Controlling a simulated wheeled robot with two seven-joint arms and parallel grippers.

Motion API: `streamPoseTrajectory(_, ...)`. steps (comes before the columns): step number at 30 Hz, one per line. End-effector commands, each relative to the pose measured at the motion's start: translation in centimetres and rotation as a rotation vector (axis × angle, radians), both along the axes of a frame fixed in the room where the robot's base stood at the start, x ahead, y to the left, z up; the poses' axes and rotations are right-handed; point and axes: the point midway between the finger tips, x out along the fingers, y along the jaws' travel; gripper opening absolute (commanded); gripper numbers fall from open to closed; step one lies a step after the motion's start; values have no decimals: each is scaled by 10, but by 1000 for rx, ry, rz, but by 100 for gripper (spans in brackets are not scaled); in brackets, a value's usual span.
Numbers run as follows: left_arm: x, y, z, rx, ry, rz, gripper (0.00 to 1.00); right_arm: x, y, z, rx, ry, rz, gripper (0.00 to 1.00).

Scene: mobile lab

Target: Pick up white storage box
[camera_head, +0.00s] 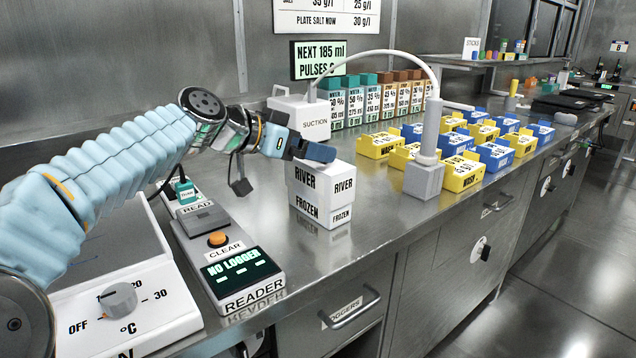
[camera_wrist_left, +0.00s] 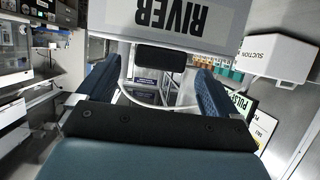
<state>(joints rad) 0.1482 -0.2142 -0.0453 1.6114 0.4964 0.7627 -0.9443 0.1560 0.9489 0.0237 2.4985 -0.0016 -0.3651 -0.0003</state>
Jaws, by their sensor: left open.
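A white storage box (camera_head: 322,180) marked RIVER and FROZEN stands upright on the steel bench. A seam runs across it above FROZEN; I cannot tell whether this is a lid or two stacked boxes. My left gripper (camera_head: 312,150) is at the box's top edge, its blue fingers hiding part of the top. In the left wrist view the box (camera_wrist_left: 215,22) fills the upper middle, its RIVER label upside down. The left gripper's fingers (camera_wrist_left: 157,72) are spread apart with nothing held between them. I cannot tell whether they touch the box. My right gripper is out of view.
A white suction unit (camera_head: 300,115) stands behind the box, its hose arching to a grey stand (camera_head: 424,180) at right. A reader (camera_head: 240,275) sits in front left. Yellow and blue racks (camera_head: 465,172) fill the bench at right. Bare bench lies between box and stand.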

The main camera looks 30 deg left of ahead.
Motion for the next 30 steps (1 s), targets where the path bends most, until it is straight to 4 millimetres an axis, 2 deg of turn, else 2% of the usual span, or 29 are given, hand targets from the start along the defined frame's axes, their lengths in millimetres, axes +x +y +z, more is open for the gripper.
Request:
streamPoseTrajectory(3,8,-3,-3,0,0,1,94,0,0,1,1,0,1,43)
streamPoseTrajectory(9,8,-3,-4,0,0,1,94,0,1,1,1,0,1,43)
streamPoseTrajectory(10,8,-3,-4,0,0,1,91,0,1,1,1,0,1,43)
streamPoseTrajectory(27,8,-3,-4,0,0,1,3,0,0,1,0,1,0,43)
streamPoseTrajectory(28,8,-3,-4,0,0,1,0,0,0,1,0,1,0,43)
streamPoseTrajectory(30,8,-3,-3,0,-2,2,0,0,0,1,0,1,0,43)
